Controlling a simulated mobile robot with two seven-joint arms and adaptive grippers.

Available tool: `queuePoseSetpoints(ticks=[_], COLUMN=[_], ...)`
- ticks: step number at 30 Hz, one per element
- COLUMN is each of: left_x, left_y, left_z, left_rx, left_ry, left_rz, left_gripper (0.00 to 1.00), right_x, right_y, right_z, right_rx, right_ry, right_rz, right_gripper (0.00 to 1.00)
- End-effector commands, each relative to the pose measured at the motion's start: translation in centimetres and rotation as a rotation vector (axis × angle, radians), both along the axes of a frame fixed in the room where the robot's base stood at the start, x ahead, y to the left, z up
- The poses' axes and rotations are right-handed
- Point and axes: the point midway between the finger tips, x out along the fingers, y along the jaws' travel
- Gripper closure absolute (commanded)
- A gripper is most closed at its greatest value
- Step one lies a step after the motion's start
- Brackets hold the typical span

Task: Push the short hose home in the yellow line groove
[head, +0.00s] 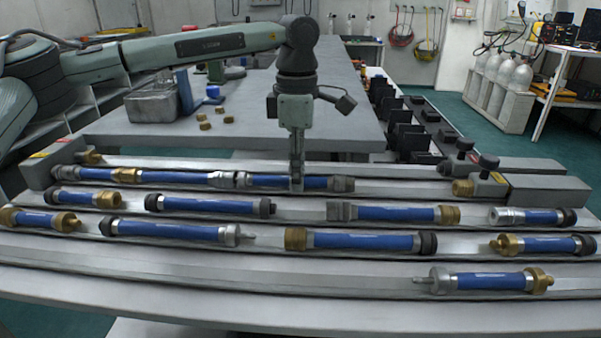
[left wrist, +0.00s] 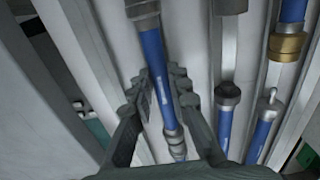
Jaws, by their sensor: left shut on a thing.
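My left gripper (head: 297,184) points straight down and is shut on a blue hose (head: 265,181) in the rearmost groove (head: 400,187). This hose has a grey fitting at its right end, and its left end meets the silver fitting of the neighbouring hose (head: 185,177); I cannot tell whether they are coupled. A shorter blue hose (head: 97,174) with a brass fitting lies at the far left of this row. In the left wrist view the held hose (left wrist: 153,52) runs between the fingers (left wrist: 160,95). My right gripper is not in view.
A brass port (head: 463,187) on an end block stands at the groove's right end, with bare groove before it. Several blue hoses lie in the nearer rows, including one at front right (head: 490,282). A metal bin (head: 152,106) and small brass pieces stand on the table behind.

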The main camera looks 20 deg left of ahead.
Motion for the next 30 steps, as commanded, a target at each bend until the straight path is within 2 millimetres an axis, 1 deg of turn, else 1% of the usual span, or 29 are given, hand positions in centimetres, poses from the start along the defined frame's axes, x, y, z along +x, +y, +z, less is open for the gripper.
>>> queuePoseSetpoints(ticks=[12, 13, 18, 26, 30], left_x=[-0.22, -0.21, -0.21, -0.24, -0.17], left_y=[0.81, 0.77, 0.76, 0.76, 0.74], left_z=[0.03, 0.05, 0.03, -0.07, 0.76], left_rx=[-0.001, -0.001, -0.001, 0.000, -0.001], left_ry=[-0.001, -0.001, -0.001, 0.001, -0.001], left_rz=[0.000, -0.001, 0.000, 0.000, 0.000], left_gripper=[1.00, 0.79, 0.59, 0.59, 0.59], right_x=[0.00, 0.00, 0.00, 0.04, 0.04], right_y=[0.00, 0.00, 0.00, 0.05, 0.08], right_z=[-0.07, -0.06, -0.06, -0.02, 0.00], right_rx=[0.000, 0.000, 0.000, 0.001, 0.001], right_ry=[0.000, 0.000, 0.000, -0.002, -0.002], right_rz=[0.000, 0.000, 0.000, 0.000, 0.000], right_gripper=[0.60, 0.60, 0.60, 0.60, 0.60])
